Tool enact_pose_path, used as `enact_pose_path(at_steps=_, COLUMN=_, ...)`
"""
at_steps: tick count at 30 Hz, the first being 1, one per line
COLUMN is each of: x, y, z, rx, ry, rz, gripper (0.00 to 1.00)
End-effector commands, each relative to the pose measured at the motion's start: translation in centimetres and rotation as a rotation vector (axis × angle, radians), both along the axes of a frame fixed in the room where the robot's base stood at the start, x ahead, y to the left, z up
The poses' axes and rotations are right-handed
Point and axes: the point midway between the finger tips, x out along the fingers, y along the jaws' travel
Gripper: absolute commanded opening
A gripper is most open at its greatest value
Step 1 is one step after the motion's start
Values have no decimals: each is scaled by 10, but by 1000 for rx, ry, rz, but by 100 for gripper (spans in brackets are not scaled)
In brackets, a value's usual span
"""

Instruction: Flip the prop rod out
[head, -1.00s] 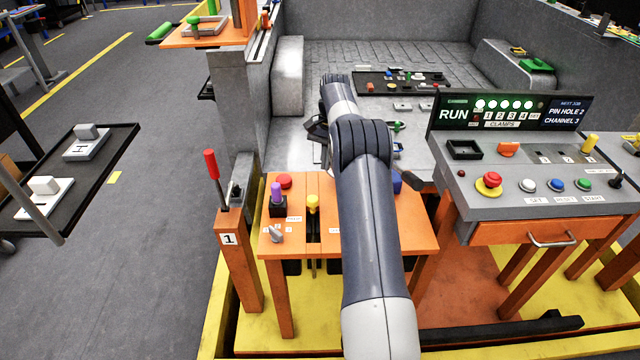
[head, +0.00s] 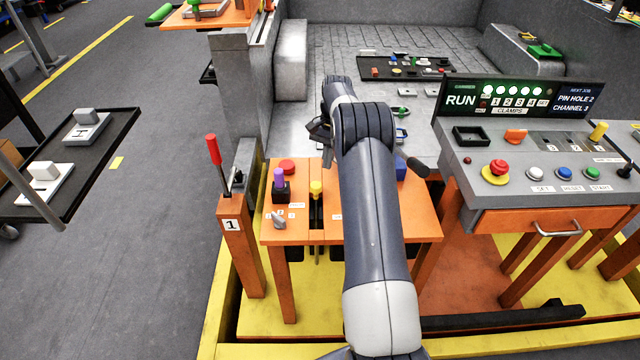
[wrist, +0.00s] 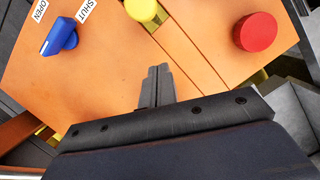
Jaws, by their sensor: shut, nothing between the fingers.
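No prop rod can be clearly picked out in either view. In the wrist view, my gripper (wrist: 158,72) is shut and empty. Its fingertips are over the orange tabletop (wrist: 105,75), between a blue lever (wrist: 60,37) marked OPEN and SHUT and a red button (wrist: 258,32). A yellow knob (wrist: 143,10) is ahead of the fingertips. In the head view, my gripper (head: 318,132) is a dark shape beyond the orange table (head: 335,232), partly behind my arm. The purple-topped knob (head: 279,180) and yellow knob are left of my arm.
A red-handled lever (head: 213,150) stands on the orange post marked 1, left of the table. The control console (head: 480,215) stands at the right. A black tray (head: 375,70) with small parts lies in the grey bed beyond.

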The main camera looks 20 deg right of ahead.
Motion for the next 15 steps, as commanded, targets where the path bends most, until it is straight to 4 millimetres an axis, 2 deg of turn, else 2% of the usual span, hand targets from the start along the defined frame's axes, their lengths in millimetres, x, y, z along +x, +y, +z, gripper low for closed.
enact_pose_path(at_steps=1, x=-2, y=3, z=-12, rx=2, ry=4, rz=0, gripper=0)
enact_pose_path(at_steps=6, x=-8, y=10, z=-48, rx=1, ry=3, rz=1, gripper=0)
enact_pose_path(at_steps=15, x=-26, y=31, z=-48, rx=0, ry=-1, rz=2, gripper=0)
